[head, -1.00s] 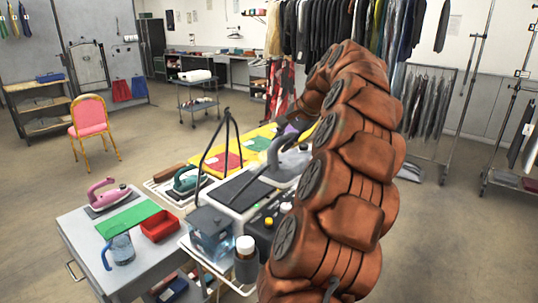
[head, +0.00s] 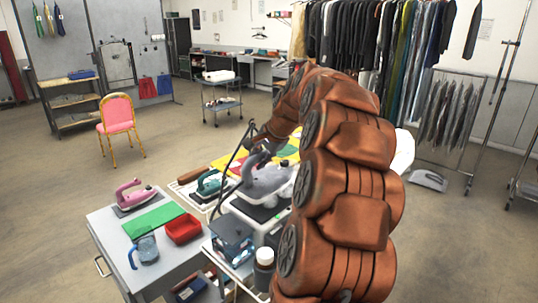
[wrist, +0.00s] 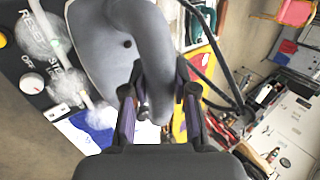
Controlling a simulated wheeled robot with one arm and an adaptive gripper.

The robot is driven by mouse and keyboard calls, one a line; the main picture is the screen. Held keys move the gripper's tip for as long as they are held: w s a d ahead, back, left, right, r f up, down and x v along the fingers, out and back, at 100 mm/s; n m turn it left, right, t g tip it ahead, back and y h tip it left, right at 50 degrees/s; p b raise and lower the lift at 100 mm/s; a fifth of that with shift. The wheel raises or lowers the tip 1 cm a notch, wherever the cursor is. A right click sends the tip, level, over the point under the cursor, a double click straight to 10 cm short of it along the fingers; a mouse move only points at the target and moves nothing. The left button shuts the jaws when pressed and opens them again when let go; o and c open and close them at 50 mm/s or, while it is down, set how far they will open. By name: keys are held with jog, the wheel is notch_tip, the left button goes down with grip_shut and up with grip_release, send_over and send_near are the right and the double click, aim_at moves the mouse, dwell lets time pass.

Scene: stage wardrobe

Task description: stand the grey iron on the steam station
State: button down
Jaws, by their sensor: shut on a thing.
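My gripper is shut on that handle. The station's dark control panel (wrist: 18,70), with RESET and OFF labels, shows at the left of the wrist view. My arm covers the right part of the station in the head view.
A teal iron (head: 209,184) stands close left of the station. A pink iron (head: 133,196), green cloth (head: 152,219), red tray (head: 183,229) and blue-handled jug (head: 146,250) are on the grey table.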

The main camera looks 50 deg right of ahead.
aim_at(254, 175)
jog(key=shift+f+p, duration=0.95)
jog(key=shift+f, duration=0.75)
jog(key=c, duration=0.9)
grip_release()
jog(key=shift+f, duration=0.15)
jog(key=b+v, duration=0.4)
jog(key=v, duration=0.8)
jog(key=shift+b, duration=0.3)
